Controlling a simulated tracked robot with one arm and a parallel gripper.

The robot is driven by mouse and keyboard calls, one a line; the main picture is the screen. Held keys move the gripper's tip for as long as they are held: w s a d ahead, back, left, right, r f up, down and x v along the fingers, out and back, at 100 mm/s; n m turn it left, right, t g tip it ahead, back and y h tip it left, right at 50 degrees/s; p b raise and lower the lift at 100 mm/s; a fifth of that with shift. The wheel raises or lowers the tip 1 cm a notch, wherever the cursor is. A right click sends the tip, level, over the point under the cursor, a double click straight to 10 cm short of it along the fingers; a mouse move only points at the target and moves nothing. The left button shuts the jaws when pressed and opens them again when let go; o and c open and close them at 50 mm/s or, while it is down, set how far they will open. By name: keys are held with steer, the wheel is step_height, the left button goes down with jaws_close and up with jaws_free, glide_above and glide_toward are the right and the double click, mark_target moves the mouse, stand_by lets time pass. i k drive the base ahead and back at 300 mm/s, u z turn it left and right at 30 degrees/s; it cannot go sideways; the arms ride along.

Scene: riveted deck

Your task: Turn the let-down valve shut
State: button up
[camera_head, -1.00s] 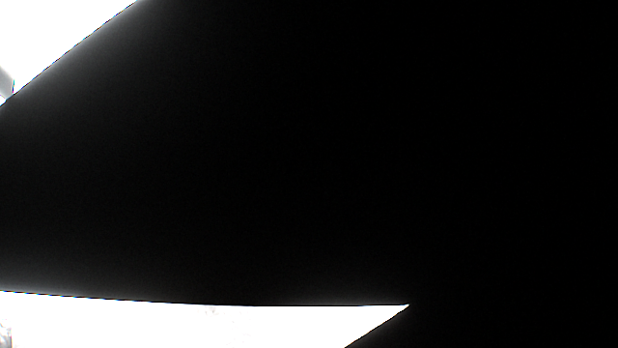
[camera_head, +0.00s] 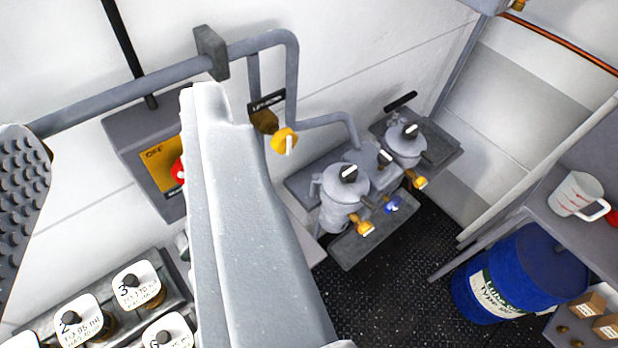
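A brass valve with a round yellow knob (camera_head: 279,140) and a pale pointer mark sits on the grey wall pipe in the camera_head view. A dark label (camera_head: 266,103) above it is too small to read surely, so I take this as the let-down valve. My gripper (camera_head: 115,108) is open. One smooth grey finger fills the middle, its tip just left of the valve. The other, with a dimpled pad, is at the left edge. No object shows held between them. The finger hides part of the wall behind it.
A grey box with a yellow OFF plate (camera_head: 158,168) and a partly hidden red knob lies between the fingers. Numbered jars (camera_head: 137,285) stand lower left. Grey pots with brass taps (camera_head: 343,183) are right of centre. A blue drum (camera_head: 530,265) and white mug (camera_head: 577,194) are at right.

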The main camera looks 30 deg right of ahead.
mark_target(284, 140)
steer(key=z, duration=0.45)
steer(key=i, duration=0.45)
steer(key=u, duration=0.15)
steer(key=k, duration=0.55)
steer(key=z, duration=0.65)
steer(key=i, duration=1)
steer(key=z, duration=0.05)
